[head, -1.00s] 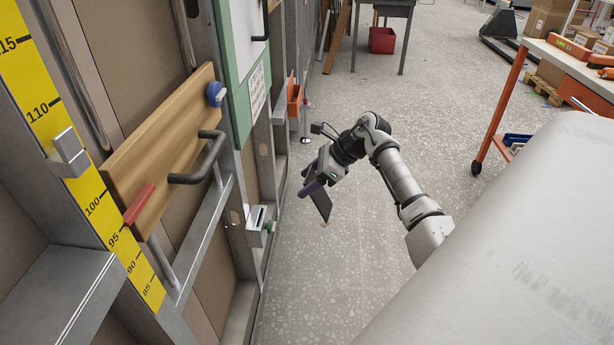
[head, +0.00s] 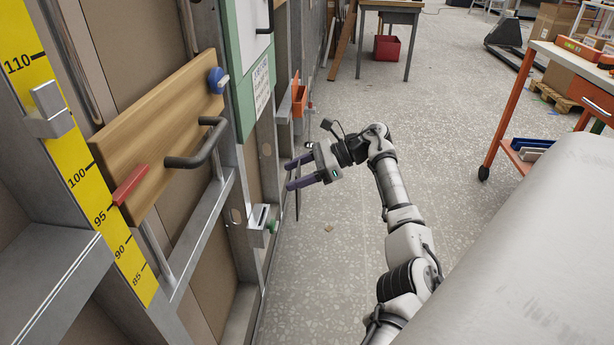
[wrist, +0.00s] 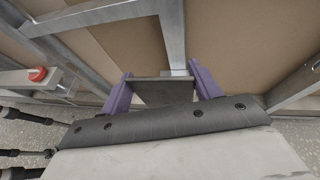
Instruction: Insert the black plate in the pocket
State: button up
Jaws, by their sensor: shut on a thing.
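My gripper (head: 294,173), with purple fingers, is shut on the black plate (head: 297,204). The plate hangs below the fingers and looks thin, nearly edge-on, in the head view. In the wrist view the plate (wrist: 165,92) spans between the two fingers, with the wall frame beyond it. A small metal bracket with a dark slot (head: 258,222), which looks like the pocket, is on the wall frame beside a green knob (head: 273,227). The plate is to the right of the bracket and higher in the head view, apart from it. The slot's inside is hidden.
A wooden board (head: 160,130) with a black handle (head: 200,145) and a blue knob is mounted on the frame at left. An orange holder (head: 299,94) is further along the wall. A workbench (head: 565,80) stands at right.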

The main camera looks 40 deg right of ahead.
jog(key=b, duration=0.2)
send_over(246, 198)
jog(key=s+d, duration=0.2)
jog(key=d, duration=0.1)
jog(key=shift+w+a, duration=0.1)
jog(key=shift+a, duration=0.15)
jog(key=shift+f+b, duration=0.4)
jog(key=shift+f, duration=0.1)
jog(key=shift+b, duration=0.75)
dwell(1.7)
jog(key=shift+f+b, duration=2.35)
jog(key=shift+f, duration=0.75)
jog(key=o, duration=1.8)
jog(key=shift+c, duration=0.2)
